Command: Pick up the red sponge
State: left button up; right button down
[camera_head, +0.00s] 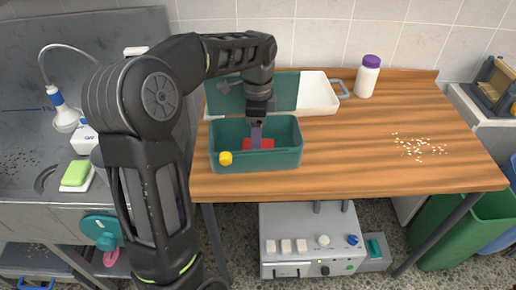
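The red sponge (265,143) lies inside a teal open box (265,160) on the left part of the wooden table. My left gripper (256,146) reaches down into the box from above, its fingers at the sponge and partly covering it. I cannot tell whether the fingers are open around the sponge or shut on it. My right gripper is not in view.
Behind the box lie a teal panel (284,88) and a white tray (317,94). A purple-capped white bottle (367,80) stands at the back. Small pale crumbs (418,148) are scattered at the right; the table's middle is clear. A green sponge (76,172) sits left.

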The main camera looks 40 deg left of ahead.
pick_arm(q)
jog(key=shift+f, duration=0.1)
notch_tip(320, 180, down, 5)
jog(key=shift+f+p, duration=0.1)
jog(key=shift+p, duration=0.35)
jog(key=shift+c, duration=0.5)
jog(key=c, duration=1)
jog(key=shift+r, duration=0.2)
jog(key=shift+a+r+b, duration=0.15)
jog(key=shift+r+b, duration=0.15)
jog(key=shift+r, duration=0.1)
notch_tip(320, 180, up, 10)
jog(key=r, duration=0.1)
jog(key=s+a, duration=0.4)
jog(key=a, duration=0.1)
jog(key=s+a+b, duration=0.1)
jog(key=s+a, duration=0.3)
jog(key=a, duration=0.1)
jog(key=s+a+b, duration=0.1)
jog(key=s+a, duration=0.3)
jog(key=s, duration=0.1)
jog(key=shift+a+f, duration=0.25)
jog(key=shift+a, duration=0.15)
